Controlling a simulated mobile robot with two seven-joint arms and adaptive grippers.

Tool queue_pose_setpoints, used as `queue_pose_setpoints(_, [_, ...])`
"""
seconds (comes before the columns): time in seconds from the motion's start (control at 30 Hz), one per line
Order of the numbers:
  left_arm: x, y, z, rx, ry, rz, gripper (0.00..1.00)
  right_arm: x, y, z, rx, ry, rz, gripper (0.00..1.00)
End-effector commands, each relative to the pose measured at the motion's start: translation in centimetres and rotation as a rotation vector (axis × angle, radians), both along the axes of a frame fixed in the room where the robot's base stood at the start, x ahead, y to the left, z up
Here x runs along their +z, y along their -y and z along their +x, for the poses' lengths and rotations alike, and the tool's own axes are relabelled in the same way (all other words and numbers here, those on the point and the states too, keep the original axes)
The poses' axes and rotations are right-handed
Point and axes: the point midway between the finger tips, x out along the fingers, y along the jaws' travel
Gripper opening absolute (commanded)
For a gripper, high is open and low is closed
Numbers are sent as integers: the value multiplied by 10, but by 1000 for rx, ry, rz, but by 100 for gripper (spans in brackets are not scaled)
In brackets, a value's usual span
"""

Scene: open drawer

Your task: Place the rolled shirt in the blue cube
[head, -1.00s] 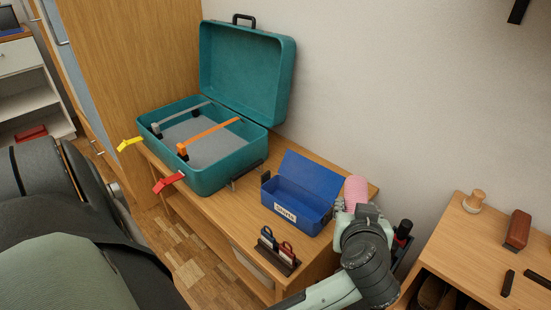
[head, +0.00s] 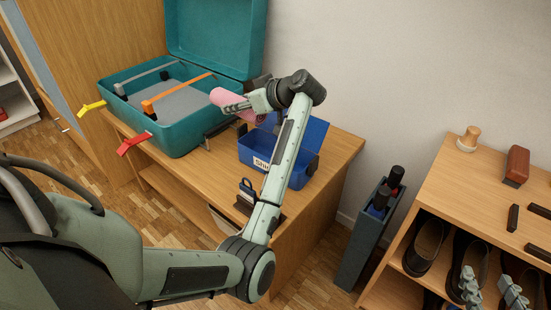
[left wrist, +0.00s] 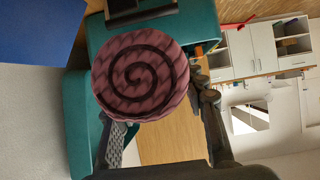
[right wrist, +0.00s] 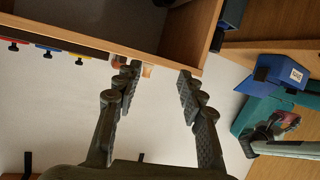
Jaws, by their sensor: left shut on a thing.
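The rolled shirt (head: 232,103) is a pink roll. My left gripper (head: 245,104) is shut on it and holds it in the air, between the suitcase and the blue box in the head view. Its spiral end (left wrist: 140,76) fills the middle of the left wrist view. The blue cube (head: 264,168) is an open-lidded blue box with a "Shirts" label, standing on the wooden table; my left arm crosses in front of it. It also shows in the right wrist view (right wrist: 270,74). My right gripper (head: 487,276) is open and empty at the lower right, its fingers apart (right wrist: 157,80).
An open teal suitcase (head: 185,137) stands on the table (head: 335,165) left of the box. A small holder (head: 244,203) sits at the table's front edge. A dark bin (head: 360,240) stands between table and shoe shelf (head: 460,185).

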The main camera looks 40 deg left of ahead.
Motion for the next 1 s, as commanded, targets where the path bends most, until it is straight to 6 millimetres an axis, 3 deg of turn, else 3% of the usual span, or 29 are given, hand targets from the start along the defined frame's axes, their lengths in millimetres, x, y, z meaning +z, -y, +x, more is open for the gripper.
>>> queue_pose_setpoints(0.2, [-33, 50, 16, -6, -5, -1, 8, 40, -28, 9, 50, 206, 92, 40])
queue_pose_setpoints(0.4, [-54, 85, 27, -5, -2, 1, 8, 81, -46, 7, 85, 384, 175, 40])
queue_pose_setpoints(0.57, [-61, 97, 30, -3, -2, 1, 8, 96, -51, 5, 96, 448, 205, 40])
queue_pose_setpoints(1.0, [-101, 97, 30, -3, -1, 0, 8, 146, -63, -12, 129, 678, 319, 40])
